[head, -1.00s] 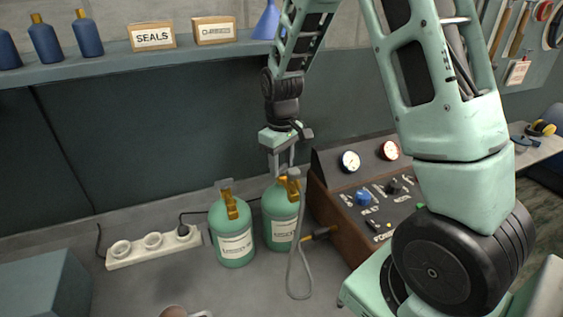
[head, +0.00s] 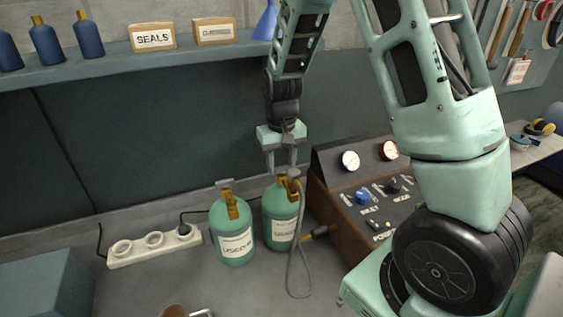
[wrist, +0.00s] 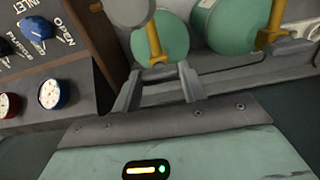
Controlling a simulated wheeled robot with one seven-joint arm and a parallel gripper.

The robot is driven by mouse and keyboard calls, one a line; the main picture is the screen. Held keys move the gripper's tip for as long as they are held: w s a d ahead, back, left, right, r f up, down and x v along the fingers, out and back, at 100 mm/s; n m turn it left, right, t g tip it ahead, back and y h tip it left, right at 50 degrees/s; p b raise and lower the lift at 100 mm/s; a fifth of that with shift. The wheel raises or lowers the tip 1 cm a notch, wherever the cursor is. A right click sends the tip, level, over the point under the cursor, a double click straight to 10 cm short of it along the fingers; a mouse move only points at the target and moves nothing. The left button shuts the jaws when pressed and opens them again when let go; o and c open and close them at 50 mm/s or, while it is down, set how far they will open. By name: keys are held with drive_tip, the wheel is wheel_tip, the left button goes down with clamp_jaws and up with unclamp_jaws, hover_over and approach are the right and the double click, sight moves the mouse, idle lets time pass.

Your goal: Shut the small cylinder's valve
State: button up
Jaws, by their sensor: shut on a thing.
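Two green cylinders with brass valves and white labels stand side by side on the bench, a left one (head: 233,247) and a right one (head: 281,232). They look close in size, so I cannot tell by size which is the small one. My gripper (head: 282,172) points down over the right cylinder, its fingers closed around the valve top. In the wrist view my gripper (wrist: 162,85) has the grey valve handle (wrist: 158,71) between its fingertips, above a brass stem (wrist: 154,40). The exact contact is partly hidden.
A grey hose (head: 291,268) hangs in front of the right cylinder. A control panel with gauges (head: 350,160) stands close on the right. A power strip (head: 153,247) lies left, and a mug (head: 174,311) is at the front edge.

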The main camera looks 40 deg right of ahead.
sight(281, 166)
drive_tip(key=o, duration=1)
wheel_tip(281, 166, up, 18)
drive_tip(key=b, duration=0.3)
drive_tip(key=shift+f, duration=0.25)
